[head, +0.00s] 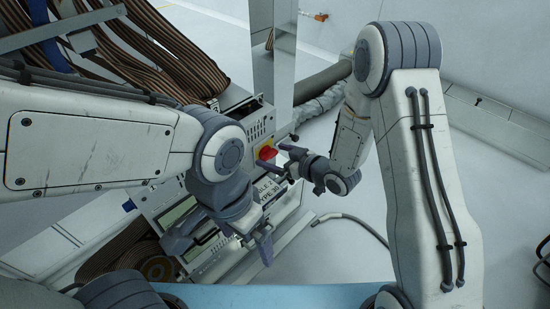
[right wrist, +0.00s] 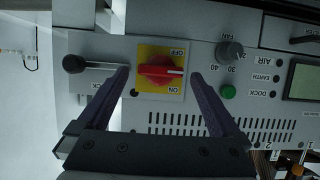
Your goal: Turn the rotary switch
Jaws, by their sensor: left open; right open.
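The rotary switch (right wrist: 158,68) is a red handle on a yellow square plate. In the right wrist view its handle lies roughly horizontal, with a white mark toward the right, between the upside-down labels OFF above and ON below. It also shows in the head view (head: 267,153) on the test handler's panel. My right gripper (head: 286,160) is open in front of the switch. In the right wrist view its two fingers stand on either side of the plate, apart from the handle. My left gripper (head: 236,238) is open and empty, low over the lower part of the machine.
Left of the switch in the right wrist view is a black-knobbed lever (right wrist: 75,64). To the right are a grey fan knob (right wrist: 230,51), a green button (right wrist: 228,91) and a display (right wrist: 304,81). Striped ribbon cables (head: 165,55) hang over the machine.

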